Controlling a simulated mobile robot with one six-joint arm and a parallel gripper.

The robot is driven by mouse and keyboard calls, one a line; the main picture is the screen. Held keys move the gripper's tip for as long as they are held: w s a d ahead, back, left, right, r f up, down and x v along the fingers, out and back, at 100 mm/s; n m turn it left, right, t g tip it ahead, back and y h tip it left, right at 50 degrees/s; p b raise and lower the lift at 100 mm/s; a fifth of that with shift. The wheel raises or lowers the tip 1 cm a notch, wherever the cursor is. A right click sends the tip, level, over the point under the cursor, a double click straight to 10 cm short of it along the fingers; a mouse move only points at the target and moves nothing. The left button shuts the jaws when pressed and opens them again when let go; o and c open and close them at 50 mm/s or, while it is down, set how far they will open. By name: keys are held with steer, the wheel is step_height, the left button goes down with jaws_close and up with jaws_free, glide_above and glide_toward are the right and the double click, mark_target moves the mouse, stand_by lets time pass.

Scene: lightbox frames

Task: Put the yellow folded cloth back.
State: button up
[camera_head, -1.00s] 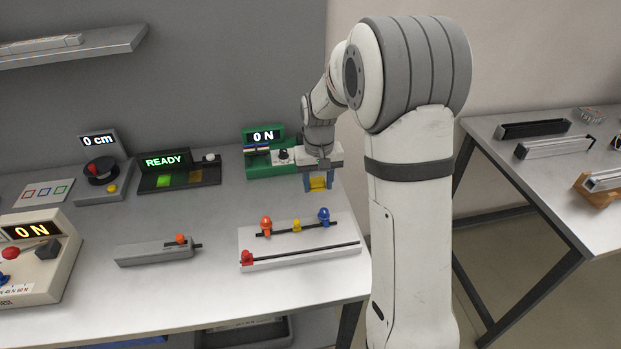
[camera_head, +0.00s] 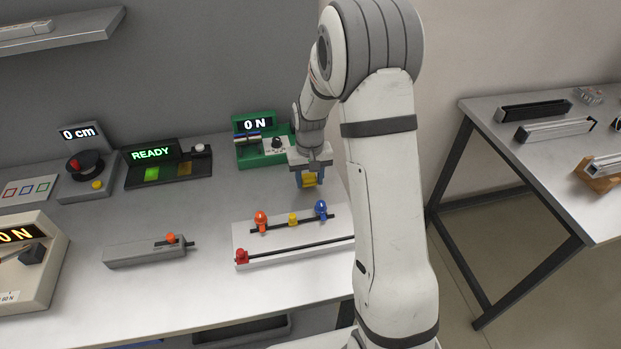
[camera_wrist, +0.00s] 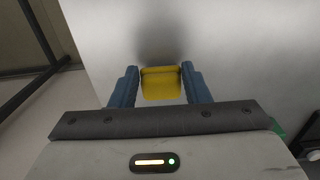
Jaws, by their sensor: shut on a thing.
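The yellow folded cloth (camera_wrist: 161,84) sits between the two blue fingers of my gripper (camera_wrist: 160,88) in the wrist view. In the head view the cloth (camera_head: 309,181) shows as a small yellow patch between the fingertips of my gripper (camera_head: 309,180). My gripper is shut on it and points down over the right part of the white table, behind the white slider block. A dark shadow lies on the table beyond the cloth in the wrist view. I cannot tell the exact gap between cloth and table.
The green device (camera_head: 262,150) reading 0 N stands behind my gripper. The white block (camera_head: 290,240) with orange, yellow, blue and red knobs lies in front. A grey slider block (camera_head: 148,251) is to the left. A second table (camera_head: 560,165) with rails stands at right.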

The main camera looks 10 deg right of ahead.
mark_target(309, 180)
steer(key=shift+f, duration=0.45)
steer(key=shift+f, duration=0.25)
steer(key=o, duration=0.9)
steer(key=shift+r, duration=0.15)
steer(key=shift+o, duration=0.2)
step_height(309, 180, up, 11)
steer(key=s+r+t, duration=0.2)
steer(key=s+r, duration=0.7)
steer(key=s, duration=0.4)
steer(key=s+t, duration=0.1)
steer(key=s, duration=1.1)
steer(key=shift+s+d+f+b, duration=0.2)
steer(key=shift+s+d+b, duration=0.1)
steer(key=shift+b, duration=0.1)
